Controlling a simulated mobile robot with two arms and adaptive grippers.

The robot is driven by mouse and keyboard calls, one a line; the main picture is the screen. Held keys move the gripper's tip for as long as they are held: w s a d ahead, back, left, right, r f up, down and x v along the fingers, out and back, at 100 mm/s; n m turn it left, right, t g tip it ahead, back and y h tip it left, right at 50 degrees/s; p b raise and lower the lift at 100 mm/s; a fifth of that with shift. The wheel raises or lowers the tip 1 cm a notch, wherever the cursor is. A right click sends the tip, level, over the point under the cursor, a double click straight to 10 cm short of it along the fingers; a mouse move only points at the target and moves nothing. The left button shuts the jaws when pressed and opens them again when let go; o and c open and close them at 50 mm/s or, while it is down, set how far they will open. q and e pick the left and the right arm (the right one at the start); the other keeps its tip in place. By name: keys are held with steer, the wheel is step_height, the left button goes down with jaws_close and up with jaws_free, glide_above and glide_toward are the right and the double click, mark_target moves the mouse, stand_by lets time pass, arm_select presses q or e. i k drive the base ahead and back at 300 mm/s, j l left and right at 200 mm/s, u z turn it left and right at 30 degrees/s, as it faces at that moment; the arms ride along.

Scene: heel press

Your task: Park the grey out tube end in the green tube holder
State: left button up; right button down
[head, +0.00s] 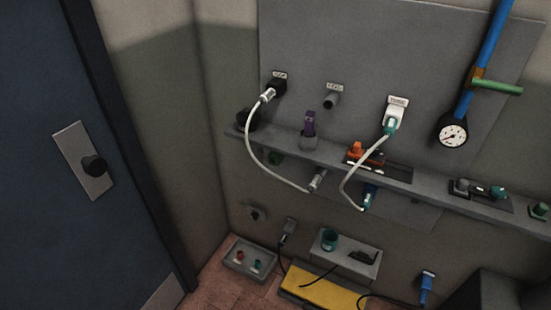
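A pale tube (250,145) arcs from a black wall port (278,86) down past the shelf. Its upper silver-grey end (267,95) is at that port. Its lower grey end (317,181) is just below the shelf's front edge; whether it sits in a holder is too small to tell. A dark green piece (275,157) under the shelf, left of that lower end, looks like the green tube holder; no tube end shows in it. Neither of my grippers is in view.
A second tube (350,178) runs from a teal end (390,125) at a white port to a blue-teal end (369,197). The shelf (430,186) carries an orange item (356,150) and purple item (309,122). A gauge (453,132) hangs right; a door (60,200) stands left.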

mark_target(313, 184)
steer(key=i+j+z, duration=0.3)
steer(key=j, duration=0.3)
steer(key=i+j+z, duration=0.35)
steer(key=j, duration=0.3)
steer(key=i+j+z, duration=0.15)
steer(key=j, duration=0.2)
steer(key=i+j+z, duration=0.15)
steer(key=j, duration=0.2)
